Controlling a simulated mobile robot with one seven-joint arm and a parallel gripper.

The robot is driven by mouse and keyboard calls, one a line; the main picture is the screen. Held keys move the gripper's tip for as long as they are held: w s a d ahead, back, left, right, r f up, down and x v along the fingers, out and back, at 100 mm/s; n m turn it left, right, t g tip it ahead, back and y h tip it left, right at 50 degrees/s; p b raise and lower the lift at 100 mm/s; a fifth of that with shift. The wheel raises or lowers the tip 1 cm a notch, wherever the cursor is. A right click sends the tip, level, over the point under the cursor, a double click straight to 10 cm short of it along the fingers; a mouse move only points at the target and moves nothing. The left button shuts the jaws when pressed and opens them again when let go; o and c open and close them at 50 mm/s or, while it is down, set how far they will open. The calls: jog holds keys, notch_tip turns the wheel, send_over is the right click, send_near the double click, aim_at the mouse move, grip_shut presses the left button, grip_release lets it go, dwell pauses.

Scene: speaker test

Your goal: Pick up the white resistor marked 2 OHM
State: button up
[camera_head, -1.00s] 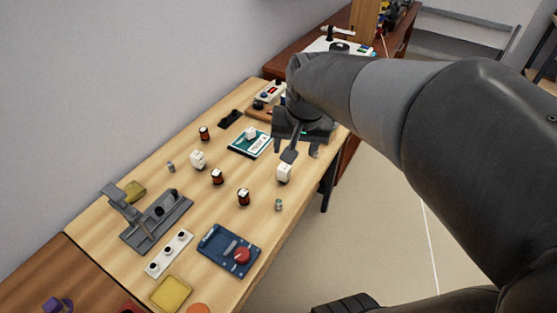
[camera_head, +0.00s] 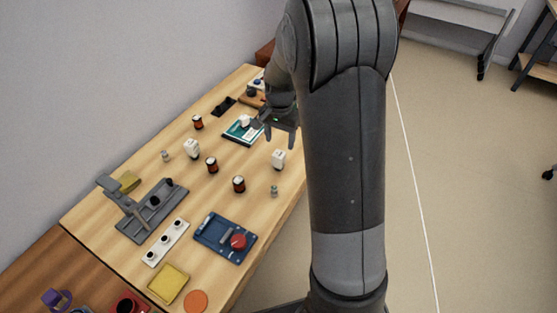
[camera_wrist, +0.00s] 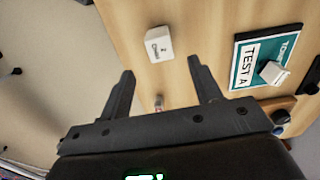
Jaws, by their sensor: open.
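A white block (camera_wrist: 159,44) with dark lettering that looks like "2 OHM" stands on the wooden table in the wrist view. In the head view a white block (camera_head: 278,159) near the table's right edge appears to be the same one. My gripper (camera_wrist: 162,68) is open and empty, and the block is beyond its fingertips, roughly in line with the gap. In the head view my gripper (camera_head: 280,138) hangs just behind the block, apart from it.
Several dark red-banded cylinders, such as this one (camera_head: 238,184), stand around the table's middle. A small grey cylinder (camera_head: 274,191) is near the front edge. A blue board (camera_head: 211,235) and a grey fixture (camera_head: 140,226) lie nearer.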

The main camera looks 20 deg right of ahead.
aim_at(279, 154)
jog(key=f, duration=0.9)
jog(key=shift+s+a+f, duration=0.15)
jog(key=shift+a+f, duration=0.05)
jog(key=shift+f, duration=0.2)
jog(key=shift+c, duration=0.6)
jog(key=c, duration=1)
jog(key=shift+o, duration=0.2)
jog(key=shift+r, duration=0.15)
